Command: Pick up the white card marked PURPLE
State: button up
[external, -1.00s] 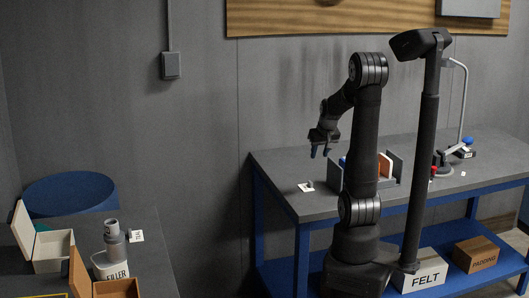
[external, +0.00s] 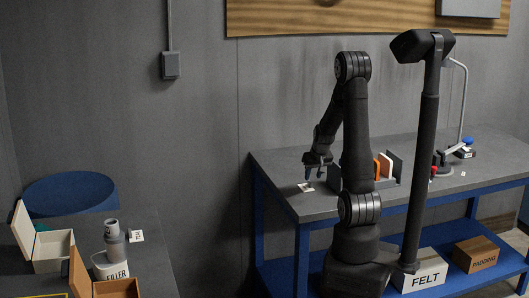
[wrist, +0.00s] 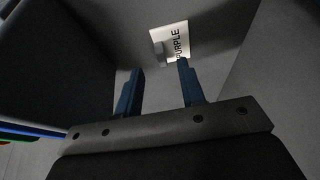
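My gripper (external: 314,174) points down just above the card. In the wrist view my gripper (wrist: 160,76) has its two blue fingers apart with nothing between them. The card seems to lie just beyond the fingertips; I cannot tell the exact gap.
A grey rack with upright orange, white and dark panels (external: 384,166) stands right of the card, partly behind my arm. A large dark surface (wrist: 60,60) fills the wrist view's left. A lamp stand (external: 462,110) is farther right. Bare bench lies around the card.

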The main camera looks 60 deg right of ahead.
aim_at(311, 182)
jog(key=shift+x, duration=2)
grip_shut()
